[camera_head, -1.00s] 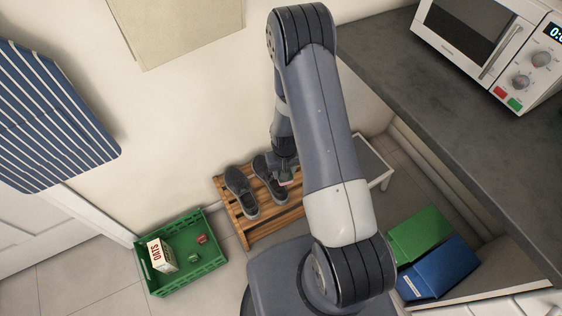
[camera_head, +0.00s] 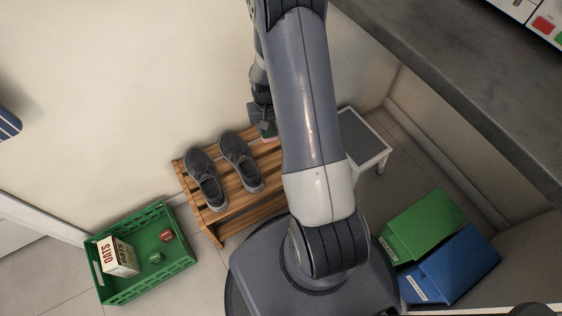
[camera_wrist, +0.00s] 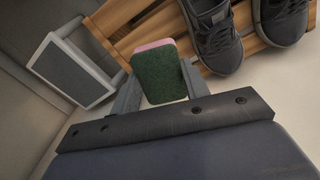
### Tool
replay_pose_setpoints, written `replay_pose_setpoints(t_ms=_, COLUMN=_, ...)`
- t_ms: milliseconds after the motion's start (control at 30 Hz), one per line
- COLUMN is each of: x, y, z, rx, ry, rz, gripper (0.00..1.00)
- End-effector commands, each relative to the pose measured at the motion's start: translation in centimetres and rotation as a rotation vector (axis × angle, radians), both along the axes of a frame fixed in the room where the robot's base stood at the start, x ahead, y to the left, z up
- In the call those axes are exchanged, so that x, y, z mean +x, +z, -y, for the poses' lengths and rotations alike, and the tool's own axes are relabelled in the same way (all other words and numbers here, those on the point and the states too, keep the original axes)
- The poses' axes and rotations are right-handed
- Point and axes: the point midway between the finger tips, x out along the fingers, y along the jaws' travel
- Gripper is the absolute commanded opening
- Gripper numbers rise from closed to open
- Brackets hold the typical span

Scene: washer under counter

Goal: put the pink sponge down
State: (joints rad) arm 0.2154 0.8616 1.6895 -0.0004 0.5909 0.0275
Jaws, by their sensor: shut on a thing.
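The pink sponge (camera_wrist: 158,72) has a dark green scouring face and a pink edge. In the wrist view it sits between the two fingers of my gripper (camera_wrist: 157,88), which is shut on it. In the head view the sponge (camera_head: 269,137) shows only in small part, beside my arm, over the right part of the slatted wooden rack (camera_head: 215,216). My gripper (camera_head: 265,125) is partly hidden there by my arm. I cannot tell whether the sponge touches the rack.
A pair of grey shoes (camera_head: 241,161) stands on the rack, left of my gripper. A small grey-topped stool (camera_head: 362,142) is to the right. A green crate (camera_head: 178,262) holds an oats box (camera_head: 118,257). Green (camera_head: 425,225) and blue (camera_head: 455,265) bins stand at right, near a dark counter (camera_head: 450,80).

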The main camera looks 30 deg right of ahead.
Motion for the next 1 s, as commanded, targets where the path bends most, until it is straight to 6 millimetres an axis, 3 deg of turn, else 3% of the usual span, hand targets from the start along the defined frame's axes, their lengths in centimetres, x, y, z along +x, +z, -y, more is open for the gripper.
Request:
replay_pose_setpoints(t_ms=33, x=0.1, y=-2.0, z=0.7, rx=-0.001, ry=-0.016, rz=0.003, gripper=0.25)
replay_pose_setpoints(t_ms=100, x=0.2, y=-2.8, z=1.4, rx=-0.001, ry=-0.035, rz=0.004, gripper=0.25)
replay_pose_setpoints(t_ms=433, x=0.1, y=-5.4, z=4.0, rx=0.000, ry=-0.103, rz=0.002, gripper=0.25)
replay_pose_setpoints(t_ms=667, x=0.0, y=-6.2, z=4.5, rx=0.001, ry=-0.117, rz=-0.001, gripper=0.25)
replay_pose_setpoints(t_ms=1000, x=0.0, y=-11.7, z=4.5, rx=0.001, ry=-0.116, rz=-0.001, gripper=0.25)
